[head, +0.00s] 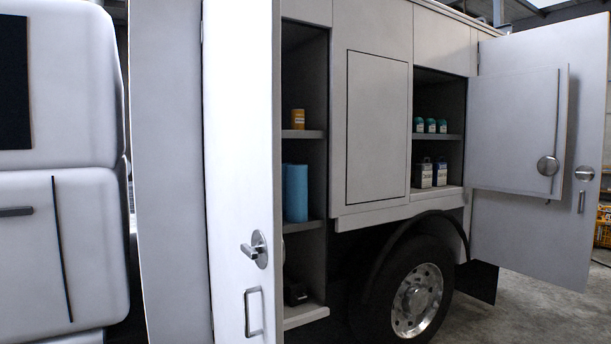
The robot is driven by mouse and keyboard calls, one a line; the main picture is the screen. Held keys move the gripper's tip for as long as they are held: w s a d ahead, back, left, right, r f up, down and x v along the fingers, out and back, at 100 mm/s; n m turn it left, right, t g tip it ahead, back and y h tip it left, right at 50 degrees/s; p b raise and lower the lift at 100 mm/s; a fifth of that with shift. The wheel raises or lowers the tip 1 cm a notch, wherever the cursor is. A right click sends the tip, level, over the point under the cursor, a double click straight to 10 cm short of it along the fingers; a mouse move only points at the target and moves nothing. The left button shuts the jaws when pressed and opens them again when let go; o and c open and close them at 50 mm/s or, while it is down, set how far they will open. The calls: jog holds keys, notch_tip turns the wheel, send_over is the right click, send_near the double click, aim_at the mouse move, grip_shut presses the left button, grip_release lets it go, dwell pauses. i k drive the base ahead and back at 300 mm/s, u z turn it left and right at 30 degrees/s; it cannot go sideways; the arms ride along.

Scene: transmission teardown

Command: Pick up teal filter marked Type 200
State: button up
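Several small teal cylinders (431,125) stand upright in a row on the upper shelf of the open right-hand compartment in the truck's side. They are far off, and any marking such as Type 200 is too small to read. A larger blue cylinder (295,193) stands on the middle shelf of the open left-hand compartment. I cannot tell from this view which of these is the named filter. My gripper is not in view.
An orange can (298,119) stands above the blue cylinder. Dark containers with pale labels (431,173) stand below the teal ones. Open doors (240,170) and (530,140) flank the compartments. A wheel (417,300) sits below; concrete floor (535,318) is clear at right.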

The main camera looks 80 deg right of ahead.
aim_at(418, 122)
jog(key=z, duration=2.15)
jog(key=i, duration=1.65)
jog(key=z, duration=3)
jog(key=i, duration=3)
jog(key=z, duration=0.05)
